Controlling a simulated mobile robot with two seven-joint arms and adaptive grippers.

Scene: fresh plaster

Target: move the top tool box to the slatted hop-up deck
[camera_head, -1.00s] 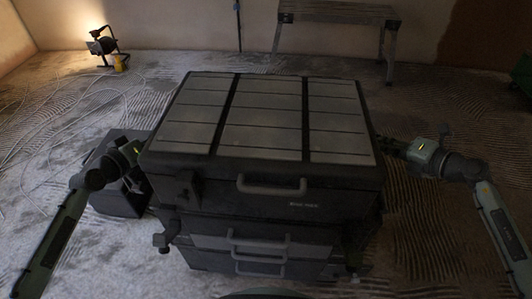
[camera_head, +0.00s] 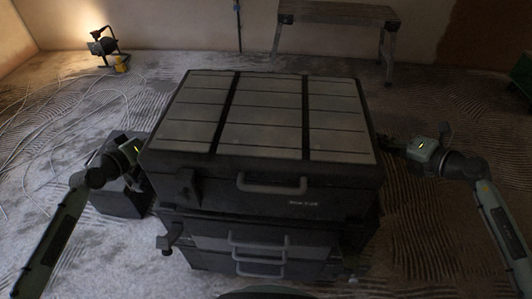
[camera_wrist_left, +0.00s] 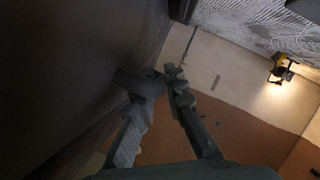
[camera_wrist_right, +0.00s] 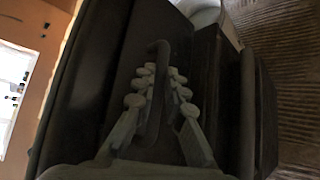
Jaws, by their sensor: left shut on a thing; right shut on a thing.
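The top tool box (camera_head: 262,130) is a wide dark case with grey lid panels and a front handle. It sits level over the lower tool boxes (camera_head: 262,262); I cannot tell whether a thin gap separates them. My left gripper (camera_head: 138,168) is at its left side; in the left wrist view the fingers (camera_wrist_left: 160,84) are shut on a dark side handle (camera_wrist_left: 132,78). My right gripper (camera_head: 388,147) is at its right side; in the right wrist view the fingers (camera_wrist_right: 160,85) are shut around a bar handle (camera_wrist_right: 156,120). The slatted hop-up deck (camera_head: 338,13) stands behind, near the back wall.
A dark case (camera_head: 120,200) stands on the floor left of the stack. A lit work lamp (camera_head: 103,45) and loose cables (camera_head: 50,105) lie at the back left. A green object (camera_head: 522,75) is at the right edge. The floor between stack and deck looks clear.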

